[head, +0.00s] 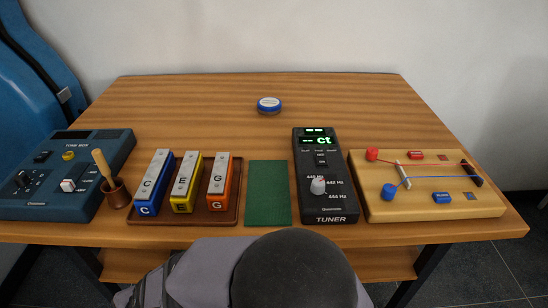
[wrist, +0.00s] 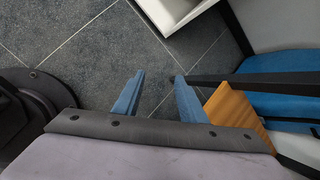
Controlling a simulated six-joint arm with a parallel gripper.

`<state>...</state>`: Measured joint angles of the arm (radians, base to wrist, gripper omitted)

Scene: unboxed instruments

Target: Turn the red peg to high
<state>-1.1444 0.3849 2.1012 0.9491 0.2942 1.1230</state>
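The red peg (head: 372,154) stands at the upper left of a light wooden string board (head: 440,210) on the right of the table in the head view. A red string runs from it to the right. A red label block (head: 416,155) sits beside the string, its text too small to read. A blue peg (head: 389,191) with a blue string is below the red one. My gripper (wrist: 154,85) shows in the wrist view with its two blue fingers apart and nothing between them. It hangs over the grey tiled floor, away from the board.
A black tuner (head: 324,208) stands just left of the board. A green mat (head: 268,195), a tray of chime bars (head: 236,215), a mallet in a cup (head: 116,195) and a blue tone box (head: 95,150) are further left. A round tin (head: 269,105) stands behind.

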